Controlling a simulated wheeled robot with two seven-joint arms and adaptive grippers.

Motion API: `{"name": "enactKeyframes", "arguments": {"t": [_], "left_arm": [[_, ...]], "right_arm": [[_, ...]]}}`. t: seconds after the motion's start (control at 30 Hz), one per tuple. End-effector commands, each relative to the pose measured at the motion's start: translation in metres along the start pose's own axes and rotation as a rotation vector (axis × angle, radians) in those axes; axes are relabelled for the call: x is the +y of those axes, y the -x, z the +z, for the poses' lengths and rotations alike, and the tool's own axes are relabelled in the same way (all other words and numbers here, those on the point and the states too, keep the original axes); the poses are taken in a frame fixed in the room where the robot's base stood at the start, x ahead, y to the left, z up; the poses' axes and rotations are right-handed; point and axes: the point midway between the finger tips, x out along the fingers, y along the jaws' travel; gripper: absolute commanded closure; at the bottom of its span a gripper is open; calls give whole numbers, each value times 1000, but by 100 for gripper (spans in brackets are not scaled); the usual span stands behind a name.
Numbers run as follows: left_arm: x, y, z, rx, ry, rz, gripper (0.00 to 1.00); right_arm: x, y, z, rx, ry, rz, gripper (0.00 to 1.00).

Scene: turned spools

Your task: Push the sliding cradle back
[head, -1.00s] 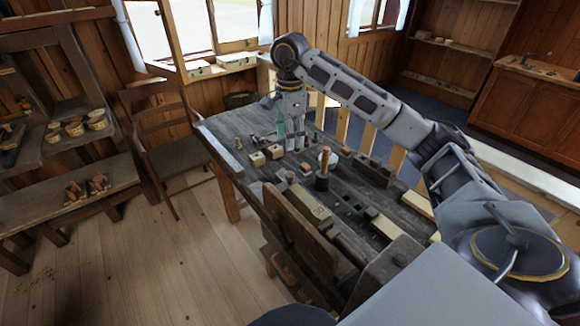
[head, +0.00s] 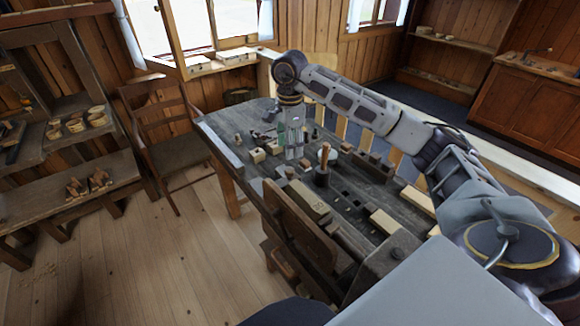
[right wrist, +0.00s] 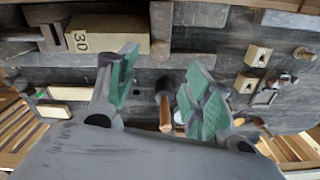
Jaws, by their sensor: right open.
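My right gripper (head: 292,155) reaches down over the workbench, beside a wooden-handled tool in a dark round holder (head: 322,177). In the right wrist view, its two green-padded fingers (right wrist: 162,88) are spread apart with nothing held. The tool's wooden handle (right wrist: 165,112) shows in the gap between them. A pale block marked 30 (head: 308,200) lies nearer to me on the bench; it also shows beyond the fingers in the wrist view (right wrist: 115,38). I cannot tell surely which bench part is the sliding cradle. My left gripper is out of view.
The dark workbench (head: 222,128) carries several small parts. Pale drilled blocks (head: 257,155) stand left of the gripper, and a pale bar (head: 386,222) lies at the right. A wooden chair (head: 165,125) stands left of the bench. Open floor (head: 180,265) lies at the lower left.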

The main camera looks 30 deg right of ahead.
Motion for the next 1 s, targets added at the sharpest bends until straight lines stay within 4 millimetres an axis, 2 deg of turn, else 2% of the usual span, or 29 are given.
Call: {"name": "enactKeyframes", "arguments": {"t": [0.6, 0.8, 1.0], "left_arm": [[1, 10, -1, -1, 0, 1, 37], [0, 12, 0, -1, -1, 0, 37], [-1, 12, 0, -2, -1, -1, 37]], "right_arm": [[0, -73, 0, 1, -1, 1, 49], [0, -88, 0, 1, -1, 0, 49], [0, -91, 0, 1, -1, -1, 49]]}}
